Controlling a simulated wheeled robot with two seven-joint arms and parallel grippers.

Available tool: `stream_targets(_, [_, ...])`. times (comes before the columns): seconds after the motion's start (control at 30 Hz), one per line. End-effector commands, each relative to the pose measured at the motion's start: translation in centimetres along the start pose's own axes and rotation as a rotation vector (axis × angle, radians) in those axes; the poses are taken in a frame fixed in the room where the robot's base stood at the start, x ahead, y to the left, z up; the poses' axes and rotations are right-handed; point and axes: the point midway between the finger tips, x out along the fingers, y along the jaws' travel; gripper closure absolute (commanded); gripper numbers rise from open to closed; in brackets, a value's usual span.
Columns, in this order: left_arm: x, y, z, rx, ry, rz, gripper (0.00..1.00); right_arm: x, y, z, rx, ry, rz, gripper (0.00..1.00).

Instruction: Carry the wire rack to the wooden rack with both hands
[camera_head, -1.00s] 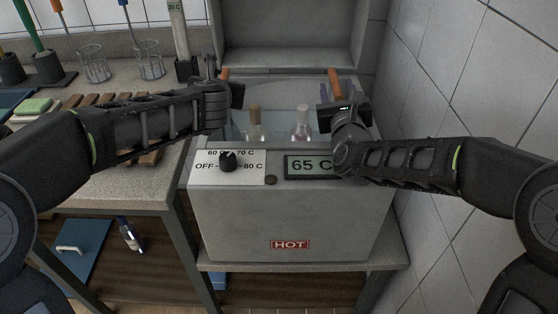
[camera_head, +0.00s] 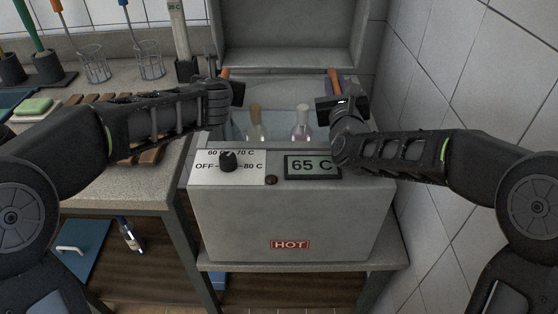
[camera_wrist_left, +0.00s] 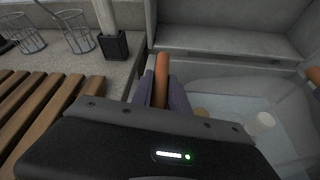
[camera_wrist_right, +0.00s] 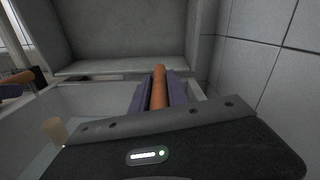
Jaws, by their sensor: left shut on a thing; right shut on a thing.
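The wire rack shows mainly by its two orange-brown handles, the left one (camera_head: 226,73) and the right one (camera_head: 334,80); its wire body is hard to make out. Two stoppered flasks, one with a tan top (camera_head: 254,122) and one with a pale pinkish top (camera_head: 302,122), stand inside the water bath (camera_head: 290,222). My left gripper (camera_wrist_left: 163,90) is shut on the left handle, and my right gripper (camera_wrist_right: 158,92) is shut on the right handle. The slatted wooden rack (camera_wrist_left: 30,112) lies on the counter to the left, partly behind my left arm in the head view.
The bath's raised lid (camera_head: 290,35) stands behind it; its front has a knob (camera_head: 229,161) and a 65 C display (camera_head: 312,167). A tiled wall (camera_head: 450,80) is close on the right. Wire baskets (camera_head: 149,62) and a dark-based holder (camera_head: 185,68) stand on the back counter.

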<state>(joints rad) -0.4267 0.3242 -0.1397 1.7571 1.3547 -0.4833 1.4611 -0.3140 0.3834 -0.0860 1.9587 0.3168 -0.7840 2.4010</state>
Motion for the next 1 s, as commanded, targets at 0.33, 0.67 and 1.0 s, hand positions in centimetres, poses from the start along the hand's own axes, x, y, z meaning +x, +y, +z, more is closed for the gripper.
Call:
stream_targets(0.33, [-0.01,0.00,0.00,0.000,0.000,0.000,1.00,-0.01,0.01,-0.01,0.000,0.000,0.000,1.00])
stream_targets(0.67, [-0.01,0.00,0.01,0.000,0.000,0.000,1.00,-0.01,0.01,-0.01,0.000,0.000,0.000,1.00])
stream_targets(1.0, [-0.01,0.00,0.01,0.000,0.000,0.000,1.00,-0.01,0.01,-0.02,0.000,0.000,0.000,1.00])
